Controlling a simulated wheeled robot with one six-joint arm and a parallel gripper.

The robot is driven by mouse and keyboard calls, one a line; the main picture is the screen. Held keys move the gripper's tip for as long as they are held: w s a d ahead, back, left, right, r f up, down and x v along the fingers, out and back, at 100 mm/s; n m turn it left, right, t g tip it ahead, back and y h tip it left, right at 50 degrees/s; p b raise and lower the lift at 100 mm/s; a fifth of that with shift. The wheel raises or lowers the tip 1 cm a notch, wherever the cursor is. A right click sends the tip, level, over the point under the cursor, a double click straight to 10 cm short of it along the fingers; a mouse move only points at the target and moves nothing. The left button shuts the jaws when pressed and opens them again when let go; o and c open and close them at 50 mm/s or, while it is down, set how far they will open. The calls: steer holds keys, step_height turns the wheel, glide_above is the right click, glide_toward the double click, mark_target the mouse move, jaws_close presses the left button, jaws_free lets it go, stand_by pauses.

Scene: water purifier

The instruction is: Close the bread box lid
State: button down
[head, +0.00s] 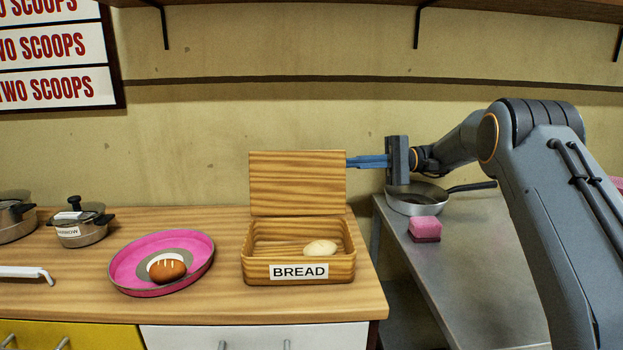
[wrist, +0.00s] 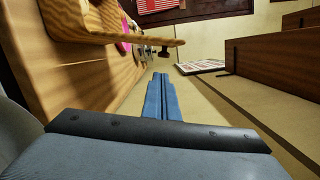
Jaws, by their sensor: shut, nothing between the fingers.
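The wooden bread box (head: 254,272) with a BREAD label stands near the right end of the wooden counter in the head view. Its lid (head: 297,182) is raised upright at the back, so the box is open. A pale bread roll (head: 320,248) lies inside on the right. My gripper (head: 350,162) is shut and empty, its blue fingers pointing left at the lid's upper right edge. The tips look at or partly behind the lid; contact cannot be told. In the wrist view the shut fingers (wrist: 160,82) show, with a wooden panel (wrist: 120,37), apparently the lid, to their upper left.
A pink plate (head: 202,252) with a brown bread roll (head: 167,271) lies left of the box. Small pots (head: 80,232) stand further left. A frying pan (head: 416,203) and pink sponge (head: 425,228) are on the metal table at right, below my arm. A shelf runs above.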

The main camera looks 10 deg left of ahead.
mark_target(315, 162)
steer(key=shift+n, duration=0.3)
steer(key=x, duration=0.5)
steer(key=p+x, duration=0.1)
steer(key=x, duration=0.4)
steer(key=shift+w+a+r, duration=0.1)
steer(key=shift+w+r, duration=0.05)
steer(key=shift+r, duration=0.05)
